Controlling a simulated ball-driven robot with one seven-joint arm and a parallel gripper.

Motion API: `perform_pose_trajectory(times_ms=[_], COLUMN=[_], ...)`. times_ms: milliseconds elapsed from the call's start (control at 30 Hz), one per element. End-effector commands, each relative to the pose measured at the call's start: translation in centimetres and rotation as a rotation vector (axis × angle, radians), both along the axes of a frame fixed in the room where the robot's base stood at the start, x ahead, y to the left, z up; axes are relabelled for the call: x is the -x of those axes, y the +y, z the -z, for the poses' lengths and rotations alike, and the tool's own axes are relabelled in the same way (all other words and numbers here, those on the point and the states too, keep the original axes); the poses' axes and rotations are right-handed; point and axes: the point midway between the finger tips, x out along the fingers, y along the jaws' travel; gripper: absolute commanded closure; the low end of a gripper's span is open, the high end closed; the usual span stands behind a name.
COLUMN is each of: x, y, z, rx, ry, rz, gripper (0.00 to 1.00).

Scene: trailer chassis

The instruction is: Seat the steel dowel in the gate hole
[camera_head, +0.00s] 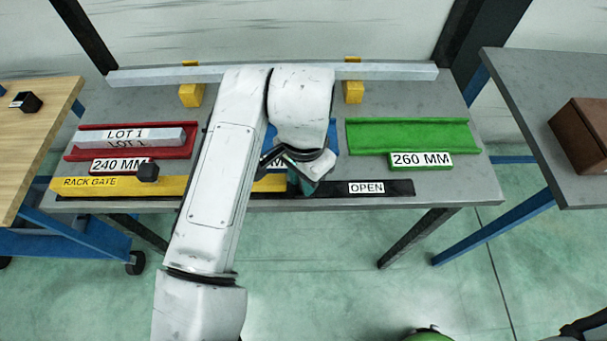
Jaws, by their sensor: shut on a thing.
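My gripper (298,184) points down at the right end of the yellow rack gate (210,186), along the table's front edge. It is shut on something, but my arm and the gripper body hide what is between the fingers. I cannot make out the steel dowel or the gate hole. The gate carries a black knob (148,172) near its left part and lies on a dark rail (385,188) marked OPEN at the right.
A red tray (190,142) holds a grey LOT 1 bar (160,136). A green tray (420,134) looks empty. A blue tray is mostly hidden behind my arm. A long grey bar (400,71) lies across yellow blocks (353,91) at the back. Side tables stand left (50,95) and right (530,85).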

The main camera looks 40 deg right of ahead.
Motion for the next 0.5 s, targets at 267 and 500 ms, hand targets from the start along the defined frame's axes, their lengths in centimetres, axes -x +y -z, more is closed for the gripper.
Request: perform_pose_trajectory(times_ms=[267, 500], x=[0.00, -0.03], y=[0.00, 0.01], z=[0.10, 0.11], rx=[0.000, 0.000], ry=[0.000, -0.001], rz=[0.000, -0.001], gripper=[0.55, 0.45])
